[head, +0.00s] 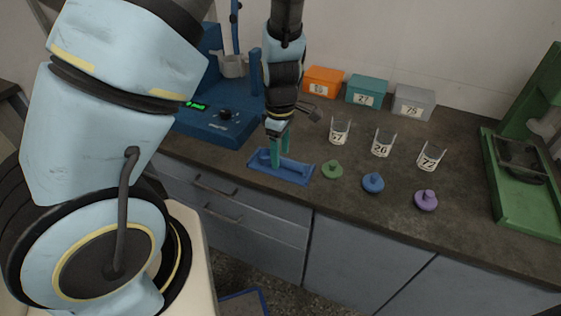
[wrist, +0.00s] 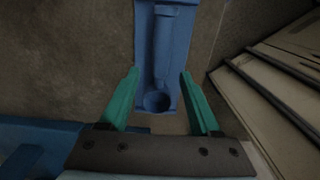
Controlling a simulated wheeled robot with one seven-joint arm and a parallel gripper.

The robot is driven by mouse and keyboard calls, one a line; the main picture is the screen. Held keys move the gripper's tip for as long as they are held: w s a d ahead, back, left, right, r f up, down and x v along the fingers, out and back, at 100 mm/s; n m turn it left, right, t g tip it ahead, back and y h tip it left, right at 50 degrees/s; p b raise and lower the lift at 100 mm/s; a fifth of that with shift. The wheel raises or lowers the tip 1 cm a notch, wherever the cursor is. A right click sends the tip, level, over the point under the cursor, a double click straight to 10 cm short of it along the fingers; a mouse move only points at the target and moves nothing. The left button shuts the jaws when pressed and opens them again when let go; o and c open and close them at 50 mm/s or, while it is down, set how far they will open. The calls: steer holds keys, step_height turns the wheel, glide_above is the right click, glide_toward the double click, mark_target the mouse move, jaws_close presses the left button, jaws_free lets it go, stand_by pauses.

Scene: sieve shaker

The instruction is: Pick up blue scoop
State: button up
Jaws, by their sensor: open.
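The blue scoop (wrist: 158,100) lies in a narrow blue tray (wrist: 144,35), with its round cup nearest my gripper and its handle running away along the tray. Scoop and tray are nearly the same blue. In the head view the tray (head: 302,175) sits near the counter's front edge, and the scoop is hard to make out behind my fingers. My gripper (head: 278,158) points down over the tray. In the wrist view its green fingers (wrist: 160,76) are apart, one on each side of the scoop, with nothing between them held.
A blue shaker machine (head: 215,125) stands left of my gripper. Green (head: 332,169), blue (head: 373,182) and purple (head: 426,200) lids lie to the right. Labelled cups (head: 382,143) and small boxes (head: 367,90) stand behind them. A green machine (head: 525,200) is far right.

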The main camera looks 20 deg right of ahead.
step_height(320, 180, down, 2)
steer(key=shift+f, duration=0.1)
jaws_close()
stand_by(0.5)
